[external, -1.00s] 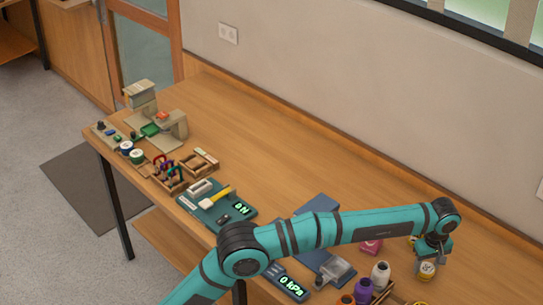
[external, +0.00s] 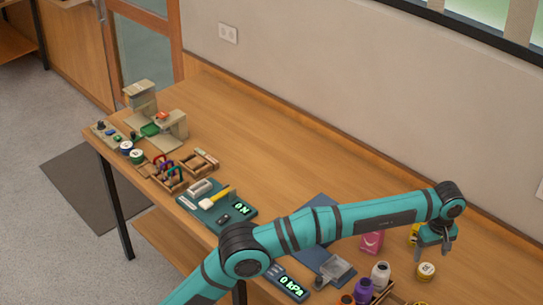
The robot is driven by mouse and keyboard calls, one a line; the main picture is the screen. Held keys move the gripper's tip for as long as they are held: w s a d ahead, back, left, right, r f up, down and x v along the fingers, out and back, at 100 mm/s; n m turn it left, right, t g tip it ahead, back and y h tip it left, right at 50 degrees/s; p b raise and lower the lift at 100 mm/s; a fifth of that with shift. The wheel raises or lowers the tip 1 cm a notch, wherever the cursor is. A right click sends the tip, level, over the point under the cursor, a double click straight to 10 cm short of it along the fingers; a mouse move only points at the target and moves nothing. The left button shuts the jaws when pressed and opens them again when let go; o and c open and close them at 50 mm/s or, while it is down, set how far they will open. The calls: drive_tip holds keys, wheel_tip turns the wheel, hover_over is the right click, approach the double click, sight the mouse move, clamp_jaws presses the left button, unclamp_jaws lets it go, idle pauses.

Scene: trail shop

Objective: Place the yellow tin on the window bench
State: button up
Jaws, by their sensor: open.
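A small round yellow tin (external: 426,274) with a pale label on top stands upright on the long wooden bench (external: 290,150), near its right end. Another yellow item (external: 413,236) stands just behind it, partly hidden by my gripper. My gripper (external: 434,252) points down with its jaws open and empty. It hovers above and slightly behind the front tin, apart from it. Which bench is the window bench is not labelled; a window (external: 480,15) is in the wall behind this one.
A pink packet (external: 371,242), a white bottle (external: 380,274) and a purple bottle (external: 363,290) stand left of the tin. The bench's back middle is clear.

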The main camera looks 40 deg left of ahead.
sight(426, 268)
wheel_tip(426, 268, up, 6)
idle(0.4)
drive_tip(key=shift+r, duration=0.15)
